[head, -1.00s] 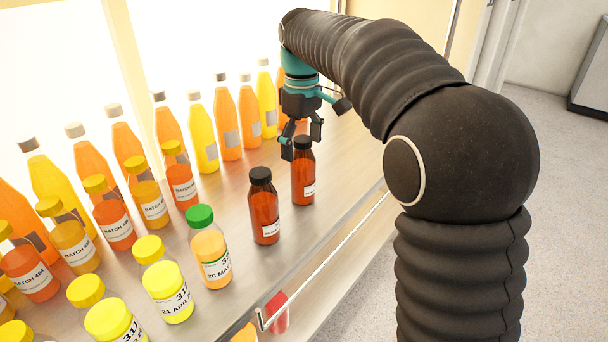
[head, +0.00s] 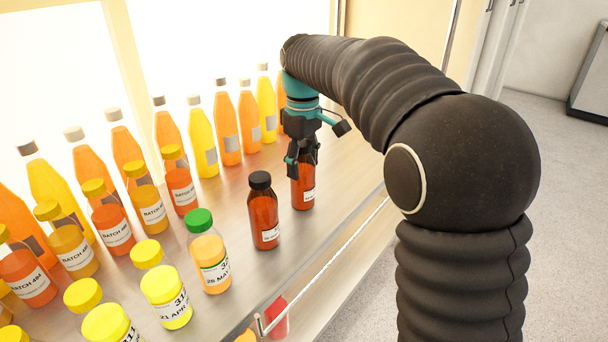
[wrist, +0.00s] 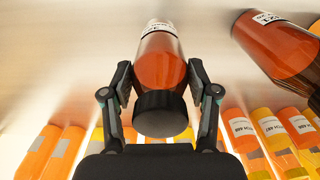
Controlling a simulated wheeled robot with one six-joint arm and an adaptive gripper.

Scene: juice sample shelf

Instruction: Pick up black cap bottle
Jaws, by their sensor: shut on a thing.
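A reddish-brown bottle with a black cap stands upright on the shelf; this gripped bottle (head: 303,187) is the farther of two alike. My gripper (head: 303,160) is over its top from above, shut on it, and hides its cap in the head view. In the wrist view the bottle (wrist: 161,65) lies between the two fingers of my gripper (wrist: 160,85), its black cap nearest the camera. A second black cap bottle (head: 263,212) stands nearer on the shelf, apart from my gripper. It shows in the wrist view (wrist: 280,45) at upper right.
A green cap bottle (head: 208,250) stands left of the second black cap bottle. Several yellow cap bottles fill the left. Tall orange and yellow bottles line the back near my gripper. The shelf (head: 335,222) is bare towards its front edge.

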